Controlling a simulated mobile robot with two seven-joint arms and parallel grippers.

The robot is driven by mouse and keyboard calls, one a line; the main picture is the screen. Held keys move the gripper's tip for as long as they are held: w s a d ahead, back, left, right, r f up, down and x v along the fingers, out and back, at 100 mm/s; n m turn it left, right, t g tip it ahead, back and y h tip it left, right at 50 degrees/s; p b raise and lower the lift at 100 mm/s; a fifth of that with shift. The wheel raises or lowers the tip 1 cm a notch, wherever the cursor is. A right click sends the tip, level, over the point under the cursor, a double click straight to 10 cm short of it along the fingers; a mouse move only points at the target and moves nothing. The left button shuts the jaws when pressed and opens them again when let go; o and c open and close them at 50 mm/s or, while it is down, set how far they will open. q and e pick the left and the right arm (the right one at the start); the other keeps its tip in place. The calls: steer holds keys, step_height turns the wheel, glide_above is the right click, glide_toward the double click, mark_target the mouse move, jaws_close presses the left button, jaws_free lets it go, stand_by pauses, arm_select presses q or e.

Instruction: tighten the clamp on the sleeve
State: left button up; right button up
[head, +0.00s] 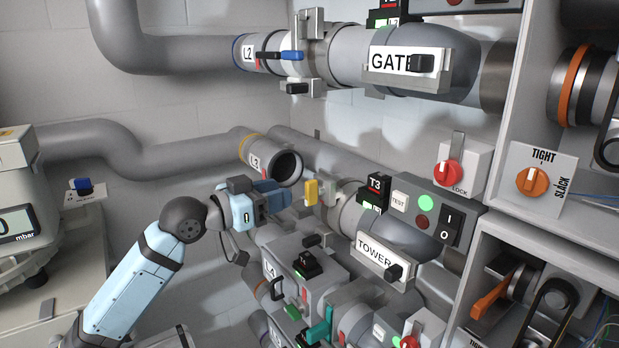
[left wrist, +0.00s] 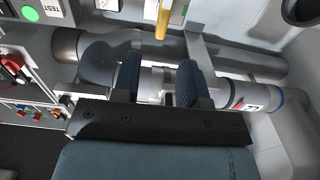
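A yellow clamp lever (head: 311,192) stands up beside the grey inlet of the TOWER blower (head: 360,222). The lever also shows at the top of the left wrist view (left wrist: 164,18). The L3 pipe (head: 262,152) ends in a dark open mouth to the left of it. My left gripper (head: 274,195) is just left of the lever and below that mouth, apart from the lever. In the left wrist view its two blue pads (left wrist: 160,84) stand apart with nothing gripped between them. I cannot make out the sleeve's seating. My right gripper is not in view.
A control box with a TEST button (head: 399,201) and a red LOCK knob (head: 449,173) lie to the right. The L4 line (head: 268,268) is below.

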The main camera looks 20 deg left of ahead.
mark_target(306, 185)
arm_select(q)
steer(key=p+x, duration=0.1)
steer(key=x, duration=0.5)
steer(key=shift+w+d+r+p, duration=0.1)
steer(key=shift+w+d+p, duration=0.15)
steer(key=shift+p, duration=0.15)
steer(key=shift+w+d, duration=0.4)
steer(key=shift+w, duration=0.25)
steer(key=shift+c, duration=0.2)
jaws_close()
